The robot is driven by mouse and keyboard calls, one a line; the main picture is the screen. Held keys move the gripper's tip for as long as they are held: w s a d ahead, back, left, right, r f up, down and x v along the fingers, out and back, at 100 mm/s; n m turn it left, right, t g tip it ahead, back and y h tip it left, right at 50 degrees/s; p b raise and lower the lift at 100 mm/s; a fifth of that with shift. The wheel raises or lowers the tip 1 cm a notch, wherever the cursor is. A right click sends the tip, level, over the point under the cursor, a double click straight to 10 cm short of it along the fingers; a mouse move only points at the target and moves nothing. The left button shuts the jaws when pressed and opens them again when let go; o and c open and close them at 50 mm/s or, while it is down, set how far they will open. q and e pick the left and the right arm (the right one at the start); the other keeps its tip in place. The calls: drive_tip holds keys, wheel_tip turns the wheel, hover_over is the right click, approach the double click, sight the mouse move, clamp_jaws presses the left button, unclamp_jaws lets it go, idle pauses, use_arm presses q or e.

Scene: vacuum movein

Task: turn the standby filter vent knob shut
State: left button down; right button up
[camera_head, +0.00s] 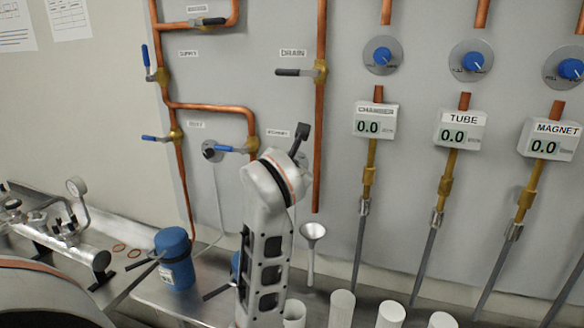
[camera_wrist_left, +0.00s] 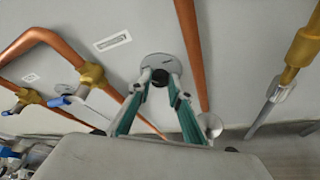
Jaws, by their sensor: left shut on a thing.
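In the left wrist view a small black knob (camera_wrist_left: 160,76) sits on a round grey plate (camera_wrist_left: 158,61) on the panel. I take it to be the standby filter vent knob. My left gripper (camera_wrist_left: 161,82) has its two teal-lined fingers closed around this knob, one fingertip on each side. The knob's turn position cannot be read. A small label (camera_head: 278,132) shows just above and left of that spot, too small to read surely. My right gripper is in neither view.
A copper pipe (camera_wrist_left: 191,50) runs down close to the right of the knob. A valve with a blue handle (camera_head: 232,149) lies to the left. A funnel (camera_head: 313,231) hangs below right. A blue canister (camera_head: 175,257) and white cylinders (camera_head: 342,308) stand on the bench.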

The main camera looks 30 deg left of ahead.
use_arm(q)
drive_tip(key=c, duration=1.8)
unclamp_jaws()
drive_tip(key=shift+c, duration=0.2)
drive_tip(key=v, duration=0.7)
drive_tip(key=shift+s+d, duration=0.15)
drive_tip(key=shift+s, duration=0.05)
